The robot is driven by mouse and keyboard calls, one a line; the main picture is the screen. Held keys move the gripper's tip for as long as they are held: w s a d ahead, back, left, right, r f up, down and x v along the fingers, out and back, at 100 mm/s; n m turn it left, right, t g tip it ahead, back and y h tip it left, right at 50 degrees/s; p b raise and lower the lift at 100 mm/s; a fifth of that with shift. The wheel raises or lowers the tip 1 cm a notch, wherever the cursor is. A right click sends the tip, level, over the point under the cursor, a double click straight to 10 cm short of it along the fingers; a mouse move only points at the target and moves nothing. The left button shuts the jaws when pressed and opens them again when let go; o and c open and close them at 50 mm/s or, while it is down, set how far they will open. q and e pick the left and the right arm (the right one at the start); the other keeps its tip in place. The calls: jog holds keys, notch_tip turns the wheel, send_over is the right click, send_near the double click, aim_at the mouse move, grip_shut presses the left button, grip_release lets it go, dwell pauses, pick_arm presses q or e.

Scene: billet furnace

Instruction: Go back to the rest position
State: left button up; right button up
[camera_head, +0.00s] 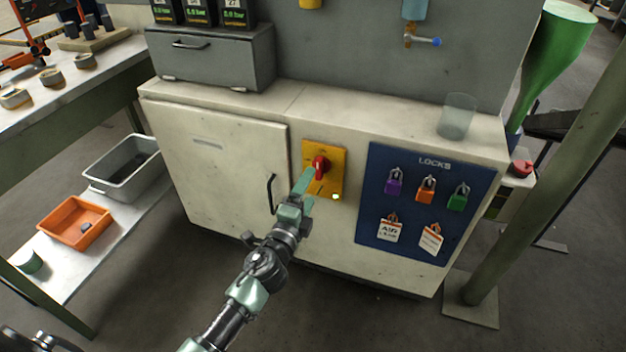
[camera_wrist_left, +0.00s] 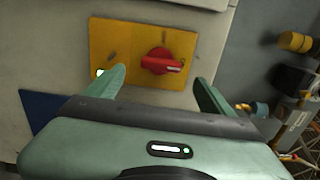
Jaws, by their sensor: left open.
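My left gripper (camera_head: 306,184) is in front of a yellow switch plate (camera_head: 337,160) on the cream cabinet. The plate carries a red rotary knob (camera_head: 320,167) and a lit green lamp (camera_head: 335,196). In the left wrist view my left gripper (camera_wrist_left: 160,85) is open, its two green fingers apart, with nothing between them. The red knob (camera_wrist_left: 162,62) shows beyond the fingers, its handle pointing right in that view. I cannot tell the exact gap between fingertips and knob. My right gripper is not in view.
The cabinet (camera_head: 225,160) has a black door handle (camera_head: 271,193) beside the arm. A blue lock board (camera_head: 425,205) with padlocks and tags is to the right. A glass (camera_head: 457,117) stands on top. A bench with an orange bin (camera_head: 75,221) is at left. A green post (camera_head: 545,160) stands right.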

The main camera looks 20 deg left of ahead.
pick_arm(q)
jog(key=shift+s, duration=0.45)
